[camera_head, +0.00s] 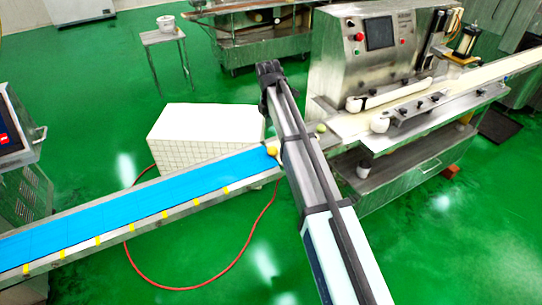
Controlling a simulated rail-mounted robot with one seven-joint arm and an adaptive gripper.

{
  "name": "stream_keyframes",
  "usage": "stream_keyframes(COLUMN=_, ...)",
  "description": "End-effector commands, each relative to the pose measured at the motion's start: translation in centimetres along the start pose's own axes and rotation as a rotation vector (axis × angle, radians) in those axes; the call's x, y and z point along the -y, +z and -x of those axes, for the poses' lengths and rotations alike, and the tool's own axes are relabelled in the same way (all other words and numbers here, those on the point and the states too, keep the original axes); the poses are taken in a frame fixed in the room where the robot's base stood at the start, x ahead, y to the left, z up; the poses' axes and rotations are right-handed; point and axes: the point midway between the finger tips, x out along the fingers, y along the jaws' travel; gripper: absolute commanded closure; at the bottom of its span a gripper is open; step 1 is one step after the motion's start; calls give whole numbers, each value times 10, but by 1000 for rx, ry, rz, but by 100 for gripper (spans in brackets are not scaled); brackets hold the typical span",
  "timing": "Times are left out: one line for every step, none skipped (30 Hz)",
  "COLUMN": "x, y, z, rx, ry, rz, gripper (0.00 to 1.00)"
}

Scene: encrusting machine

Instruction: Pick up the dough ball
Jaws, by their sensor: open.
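A small orange-yellow dough ball (272,150) sits at the right end of the blue conveyor belt, close beside my arm in the picture. A second, pale yellow-green ball (321,128) lies on the machine's belt, just right of my arm. My arm reaches up from the bottom right and hides the place between the two balls. The black end of my arm, my gripper (269,72), shows above the orange-yellow ball in the picture, well apart from it. It holds nothing that I can see. Its fingers are small and hard to make out.
The blue conveyor (130,217) runs from lower left to the middle. A white tiled block (205,132) stands behind it. The steel encrusting machine (370,60) stands at right. A small table (163,36) and a red hose (150,277) are on the green floor.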

Motion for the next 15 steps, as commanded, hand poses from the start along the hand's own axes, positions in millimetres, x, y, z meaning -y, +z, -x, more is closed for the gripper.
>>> stream_keyframes(x=-11, y=6, z=12, rx=-22, ry=13, rz=72, gripper=27)
stream_keyframes(x=-13, y=7, z=20, rx=-34, ry=19, rz=116, gripper=27)
stream_keyframes(x=-15, y=9, z=28, rx=-48, ry=28, rz=169, gripper=27)
stream_keyframes(x=-17, y=10, z=34, rx=-57, ry=33, rz=202, gripper=27)
stream_keyframes(x=-18, y=11, z=40, rx=-64, ry=38, rz=232, gripper=27)
stream_keyframes(x=-19, y=12, z=45, rx=-73, ry=43, rz=265, gripper=27)
stream_keyframes(x=-19, y=12, z=47, rx=-78, ry=47, rz=284, gripper=27)
stream_keyframes(x=-20, y=12, z=49, rx=-81, ry=49, rz=299, gripper=27)
stream_keyframes(x=-20, y=12, z=50, rx=-84, ry=51, rz=313, gripper=27)
stream_keyframes(x=-20, y=12, z=49, rx=-86, ry=52, rz=320, gripper=27)
stream_keyframes(x=-20, y=12, z=47, rx=-87, ry=52, rz=325, gripper=27)
stream_keyframes(x=-19, y=11, z=43, rx=-88, ry=52, rz=327, gripper=27)
stream_keyframes(x=-19, y=11, z=40, rx=-88, ry=52, rz=328, gripper=27)
stream_keyframes(x=-19, y=10, z=35, rx=-88, ry=51, rz=327, gripper=27)
stream_keyframes(x=-19, y=9, z=28, rx=-87, ry=51, rz=327, gripper=27)
